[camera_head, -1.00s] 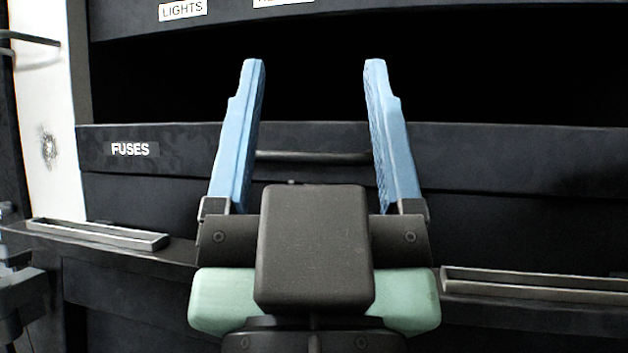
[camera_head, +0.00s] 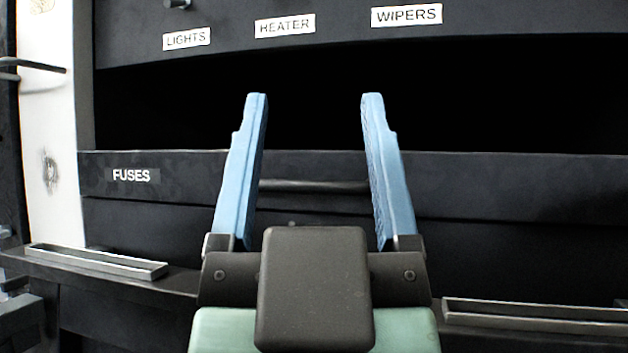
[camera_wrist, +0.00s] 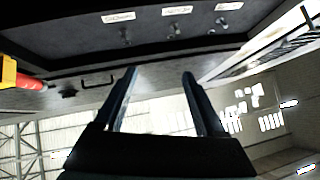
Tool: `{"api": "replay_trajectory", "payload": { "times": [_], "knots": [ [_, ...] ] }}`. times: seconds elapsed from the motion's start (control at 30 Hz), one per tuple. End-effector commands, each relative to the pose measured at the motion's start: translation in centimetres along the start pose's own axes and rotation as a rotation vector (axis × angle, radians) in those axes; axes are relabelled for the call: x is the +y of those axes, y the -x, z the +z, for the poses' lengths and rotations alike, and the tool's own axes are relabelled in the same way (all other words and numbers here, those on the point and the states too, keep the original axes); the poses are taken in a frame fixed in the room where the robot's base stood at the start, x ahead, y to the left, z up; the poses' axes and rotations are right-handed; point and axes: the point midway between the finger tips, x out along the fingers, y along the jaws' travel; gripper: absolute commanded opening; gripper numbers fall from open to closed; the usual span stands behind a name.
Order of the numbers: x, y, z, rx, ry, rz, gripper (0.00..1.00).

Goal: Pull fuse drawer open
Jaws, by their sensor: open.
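The fuse drawer (camera_head: 215,180) is a dark wide front with a white FUSES label (camera_head: 131,175) at its left, in the head view. Its thin dark bar handle (camera_head: 314,186) runs level across the front and shows between my two blue fingers. My gripper (camera_head: 314,97) is open and empty, with one finger on either side of the handle's visible span. The fingertips reach above the handle in the picture; I cannot tell whether they touch anything. The gripper also shows in the wrist view (camera_wrist: 160,73). A small dark handle (camera_wrist: 98,80) shows left of the fingers there.
Above the drawer is a dark opening, then a panel labelled LIGHTS (camera_head: 187,39), HEATER (camera_head: 285,26) and WIPERS (camera_head: 406,15). Grey metal ledges lie lower left (camera_head: 95,262) and lower right (camera_head: 535,312). A red and yellow object (camera_wrist: 20,75) is at left in the wrist view.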

Motion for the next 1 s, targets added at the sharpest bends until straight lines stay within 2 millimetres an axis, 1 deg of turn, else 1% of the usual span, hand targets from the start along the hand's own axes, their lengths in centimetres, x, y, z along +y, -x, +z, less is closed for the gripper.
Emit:
{"api": "replay_trajectory", "payload": {
  "times": [0.03, 0.1, 0.13, 0.27, 0.4, 0.5, 0.6, 0.7, 0.77, 0.87, 0.97, 1.0],
  "knots": [
    [0.0, -0.1, -0.1, 0.000, 0.000, 0.000, 0.61],
    [0.0, -0.6, -0.6, 0.000, 0.000, 0.000, 0.49],
    [0.0, -0.9, -0.9, 0.000, 0.000, 0.000, 0.47],
    [0.0, -3.2, -3.1, 0.000, 0.000, 0.000, 0.47],
    [0.0, -6.5, -6.2, -0.001, -0.001, 0.000, 0.47],
    [0.0, -8.8, -8.1, -0.006, -0.008, -0.001, 0.47],
    [-0.1, -10.9, -9.5, -0.019, -0.023, -0.005, 0.47],
    [-0.1, -12.8, -10.5, -0.042, -0.053, -0.010, 0.47],
    [-0.2, -13.9, -10.8, -0.064, -0.081, -0.013, 0.47],
    [-0.3, -15.5, -10.4, -0.116, -0.154, -0.020, 0.47],
    [-0.5, -16.4, -8.9, -0.196, -0.262, -0.021, 0.47],
    [-0.6, -16.6, -8.0, -0.233, -0.315, -0.018, 0.47]
  ]
}}
